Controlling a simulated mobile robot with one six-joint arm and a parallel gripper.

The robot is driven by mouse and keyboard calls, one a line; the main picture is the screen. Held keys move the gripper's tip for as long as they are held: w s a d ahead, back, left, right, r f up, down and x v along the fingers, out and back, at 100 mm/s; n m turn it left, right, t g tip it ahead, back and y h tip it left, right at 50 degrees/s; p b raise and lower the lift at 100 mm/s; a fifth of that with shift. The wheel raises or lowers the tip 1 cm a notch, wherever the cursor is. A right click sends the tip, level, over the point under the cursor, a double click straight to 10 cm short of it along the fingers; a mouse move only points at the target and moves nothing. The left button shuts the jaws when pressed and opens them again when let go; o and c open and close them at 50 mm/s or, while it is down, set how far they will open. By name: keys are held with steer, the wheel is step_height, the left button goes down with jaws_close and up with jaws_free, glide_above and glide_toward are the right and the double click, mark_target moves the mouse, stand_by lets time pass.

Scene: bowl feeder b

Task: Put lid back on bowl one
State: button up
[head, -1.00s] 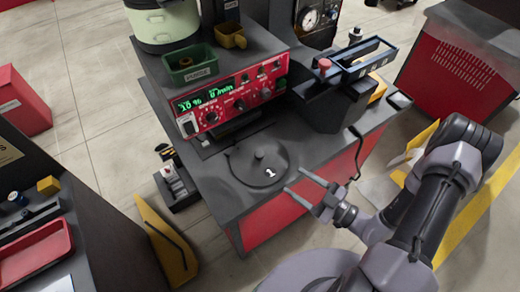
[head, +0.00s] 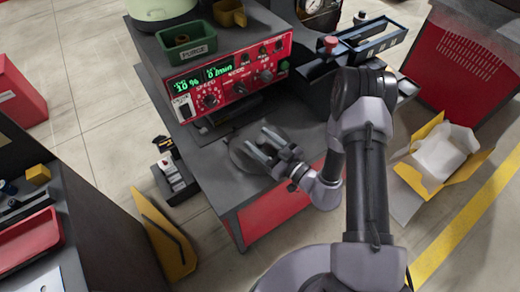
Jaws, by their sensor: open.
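A dark grey round lid (head: 238,160) lies on the grey bench top (head: 205,178) in front of the red control unit. My gripper (head: 262,142) is open above the lid, its two fingers spread over the lid's middle. The gripper and wrist hide the knob, the "1" mark and the lid's right side. I cannot tell whether the lid sits over a bowl opening or flat on the bench, or whether the fingers touch it. A pale green bowl-like container (head: 160,10) stands on the upper deck, cut off by the top edge.
The red control unit (head: 230,82) stands just behind the lid. A green PURGE tray (head: 187,48) and a yellow scoop (head: 229,13) sit above it. A dark bin (head: 318,78) stands to the right. A yellow box (head: 412,178) with a white bag is on the floor.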

steer(key=shift+w+r, duration=0.1)
jaws_close()
stand_by(0.3)
